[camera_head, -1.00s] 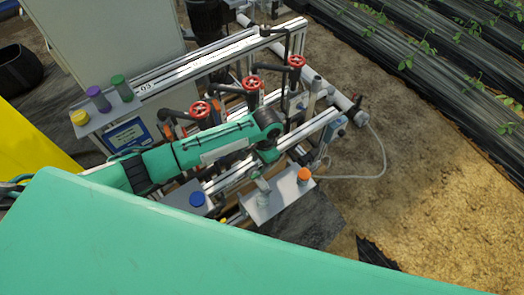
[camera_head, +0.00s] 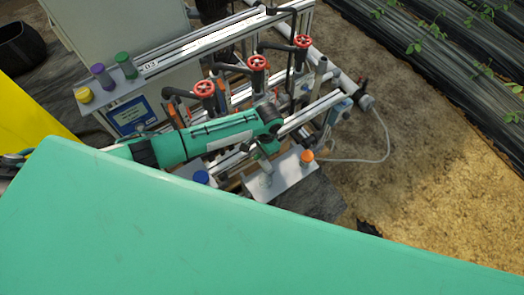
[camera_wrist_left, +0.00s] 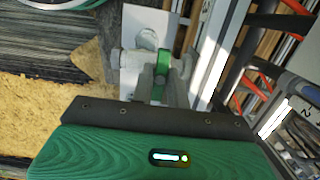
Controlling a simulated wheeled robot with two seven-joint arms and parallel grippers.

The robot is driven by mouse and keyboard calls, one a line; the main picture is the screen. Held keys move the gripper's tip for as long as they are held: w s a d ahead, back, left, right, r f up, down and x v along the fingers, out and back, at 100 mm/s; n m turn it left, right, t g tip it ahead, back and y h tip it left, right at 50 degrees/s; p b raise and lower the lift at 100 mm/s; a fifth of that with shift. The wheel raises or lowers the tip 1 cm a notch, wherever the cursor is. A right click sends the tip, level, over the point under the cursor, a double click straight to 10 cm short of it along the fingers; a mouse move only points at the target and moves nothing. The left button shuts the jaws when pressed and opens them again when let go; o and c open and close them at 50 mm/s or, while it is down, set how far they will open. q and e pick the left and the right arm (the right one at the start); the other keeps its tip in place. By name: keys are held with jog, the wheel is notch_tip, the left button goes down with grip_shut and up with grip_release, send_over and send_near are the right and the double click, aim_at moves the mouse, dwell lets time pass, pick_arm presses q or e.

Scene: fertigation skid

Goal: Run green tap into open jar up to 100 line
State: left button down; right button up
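My left gripper (camera_wrist_left: 158,88) points down at the front of the skid. Its two grey fingers are close around a green part (camera_wrist_left: 164,62), which looks like the green tap. I cannot tell whether they press on it. A pale, clear jar (camera_wrist_left: 146,40) shows just beyond the fingers on a white plate (camera_wrist_left: 130,75); its fill and 100 line cannot be made out. In the head view my left gripper (camera_head: 263,166) is over the grey plate (camera_head: 285,182), and the tap is hidden there. My right gripper is not in view.
An orange-capped jar (camera_head: 307,156) stands on the plate's right. A blue-capped jar (camera_head: 200,177) is left of it. Red handwheels (camera_head: 257,62) stand behind my arm. Yellow, purple (camera_head: 98,70) and green-capped jars stand at back left. A pale hose (camera_head: 385,140) loops on the right.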

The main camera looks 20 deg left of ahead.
pick_arm(q)
jog(key=shift+r, duration=0.1)
jog(key=n+p, duration=0.2)
jog(key=p, duration=0.1)
jog(key=shift+r+n, duration=0.2)
jog(key=shift+n, duration=0.2)
jog(key=shift+f+n+p, duration=0.1)
jog(key=shift+n+p, duration=0.2)
jog(key=shift+p, duration=0.1)
jog(key=shift+f+n, duration=0.15)
jog(key=shift+n, duration=0.15)
jog(key=shift+r+n+h+p, duration=0.3)
jog(key=shift+n+p, duration=0.2)
jog(key=shift+p, duration=0.25)
jog(key=shift+f+n+p, duration=0.2)
jog(key=shift+n+p, duration=0.2)
jog(key=shift+n, duration=0.3)
jog(key=shift+f, duration=0.1)
jog(key=shift+w, duration=0.1)
